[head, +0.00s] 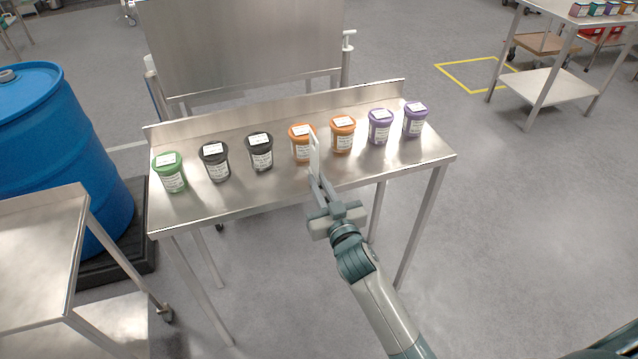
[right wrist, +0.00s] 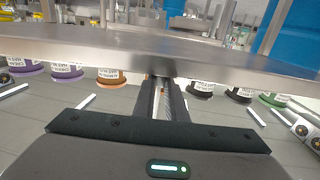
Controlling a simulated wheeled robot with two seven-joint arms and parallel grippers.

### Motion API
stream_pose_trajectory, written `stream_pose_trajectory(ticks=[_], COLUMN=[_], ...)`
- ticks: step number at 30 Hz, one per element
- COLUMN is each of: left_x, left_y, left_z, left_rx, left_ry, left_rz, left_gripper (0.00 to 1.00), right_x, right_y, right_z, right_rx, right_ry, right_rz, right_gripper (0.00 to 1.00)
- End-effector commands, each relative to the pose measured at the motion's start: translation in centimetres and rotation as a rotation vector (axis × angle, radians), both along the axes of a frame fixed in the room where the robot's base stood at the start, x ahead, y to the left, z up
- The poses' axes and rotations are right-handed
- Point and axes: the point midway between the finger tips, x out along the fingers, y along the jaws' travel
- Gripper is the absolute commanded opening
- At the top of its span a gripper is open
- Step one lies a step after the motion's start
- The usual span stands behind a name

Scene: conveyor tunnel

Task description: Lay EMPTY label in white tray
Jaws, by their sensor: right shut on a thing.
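My right gripper (head: 318,180) is shut on a thin white card (head: 314,150), held upright at the front edge of the steel table, in front of an orange jar (head: 301,142). The card's text cannot be read, so I cannot tell that it is the EMPTY label. In the right wrist view my fingers (right wrist: 161,100) are close together; what lies between them is hard to make out. No white tray shows in either view. My left gripper is not in view.
The steel table (head: 235,200) bears a row of jars: green (head: 170,172), black (head: 215,161), orange and purple (head: 414,120), with white labels. A blue barrel (head: 60,150) and another steel table (head: 40,250) stand at left.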

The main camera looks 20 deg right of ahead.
Motion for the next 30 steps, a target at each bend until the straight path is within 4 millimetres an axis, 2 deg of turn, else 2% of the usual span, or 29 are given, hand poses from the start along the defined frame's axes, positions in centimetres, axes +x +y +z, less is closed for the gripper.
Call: stream_pose_trajectory(ticks=[1, 2, 3, 4, 18, 23, 30], left_x=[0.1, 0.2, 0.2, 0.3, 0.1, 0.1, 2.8], left_y=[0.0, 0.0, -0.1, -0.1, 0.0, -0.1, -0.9], left_z=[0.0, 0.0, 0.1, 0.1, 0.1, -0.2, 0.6], left_rx=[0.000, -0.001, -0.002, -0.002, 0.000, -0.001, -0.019], left_ry=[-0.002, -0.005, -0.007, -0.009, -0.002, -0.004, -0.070], left_rz=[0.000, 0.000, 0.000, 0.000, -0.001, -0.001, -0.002], left_gripper=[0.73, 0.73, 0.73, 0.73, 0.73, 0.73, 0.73], right_x=[0.0, 0.0, 0.0, 0.0, -0.2, -1.8, -5.8], right_y=[0.0, 0.0, 0.0, 0.0, 0.0, -0.1, -0.2], right_z=[-0.1, -0.1, -0.1, -0.1, 0.1, 0.0, -0.1], right_rx=[0.000, 0.000, 0.000, 0.000, 0.001, 0.001, 0.002], right_ry=[0.000, 0.000, 0.000, 0.000, 0.000, 0.000, 0.001], right_rz=[0.000, 0.000, 0.000, 0.000, 0.000, 0.000, 0.000], right_gripper=[0.00, 0.16, 0.26, 0.30, 0.30, 0.30, 0.30])
